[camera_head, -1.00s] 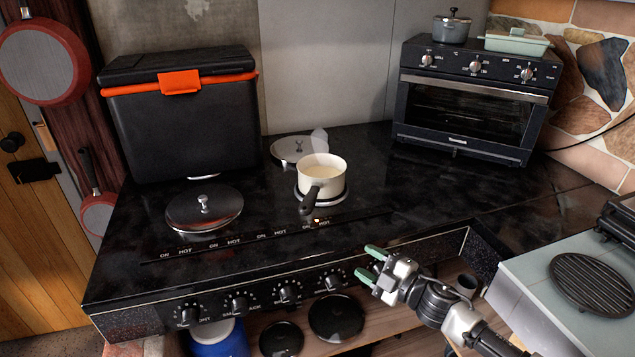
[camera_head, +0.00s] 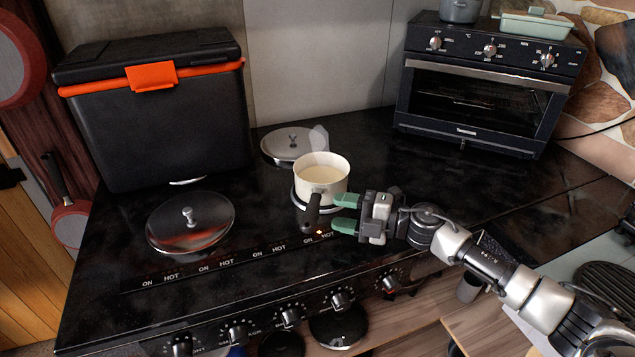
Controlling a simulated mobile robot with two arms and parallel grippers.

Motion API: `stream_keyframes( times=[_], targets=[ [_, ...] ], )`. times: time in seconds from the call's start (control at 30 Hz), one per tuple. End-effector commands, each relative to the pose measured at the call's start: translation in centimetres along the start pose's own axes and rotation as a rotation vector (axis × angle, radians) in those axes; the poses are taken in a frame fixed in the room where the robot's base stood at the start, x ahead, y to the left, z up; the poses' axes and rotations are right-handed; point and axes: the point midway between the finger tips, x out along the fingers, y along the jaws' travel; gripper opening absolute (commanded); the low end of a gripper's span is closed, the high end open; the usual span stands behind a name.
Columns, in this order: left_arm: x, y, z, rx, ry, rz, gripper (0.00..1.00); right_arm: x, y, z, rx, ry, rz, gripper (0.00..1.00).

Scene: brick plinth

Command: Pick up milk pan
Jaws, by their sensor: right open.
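The milk pan (camera_head: 321,176) is a small cream pan with pale liquid in it and a dark handle (camera_head: 311,212) pointing toward the front. It stands on a burner of the black stove, with faint steam above it. My right gripper (camera_head: 338,212) comes in from the right, just right of the handle. Its two green-tipped fingers are apart and point left at the handle, with nothing clearly held between them. I cannot tell whether a fingertip touches the handle. My left gripper does not show.
A round metal lid (camera_head: 190,222) covers the front left burner and another lid (camera_head: 294,145) lies behind the pan. A black box with an orange latch (camera_head: 155,110) stands at the back left. A toaster oven (camera_head: 482,95) stands at the back right. Stove knobs (camera_head: 290,317) line the front edge.

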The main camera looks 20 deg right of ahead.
Motion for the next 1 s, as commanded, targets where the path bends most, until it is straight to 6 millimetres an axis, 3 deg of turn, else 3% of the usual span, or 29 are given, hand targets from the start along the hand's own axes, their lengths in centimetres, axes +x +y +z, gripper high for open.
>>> stream_keyframes(
  times=[0.1,0.23,0.6,0.9,1.0],
  targets=[
    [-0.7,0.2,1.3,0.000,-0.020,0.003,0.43,1.8,0.2,0.0,0.000,0.000,0.003,0.51],
    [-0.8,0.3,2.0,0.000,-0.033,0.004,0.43,2.7,0.1,0.0,0.000,0.000,0.001,0.51],
    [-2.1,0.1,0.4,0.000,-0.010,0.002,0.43,7.4,0.3,0.4,0.000,0.000,0.002,0.51],
    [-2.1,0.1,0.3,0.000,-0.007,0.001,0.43,7.9,0.1,0.4,0.000,-0.002,0.000,0.51],
    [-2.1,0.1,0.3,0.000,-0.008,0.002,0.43,7.9,0.2,0.4,0.000,-0.001,0.000,0.37]
  ],
)
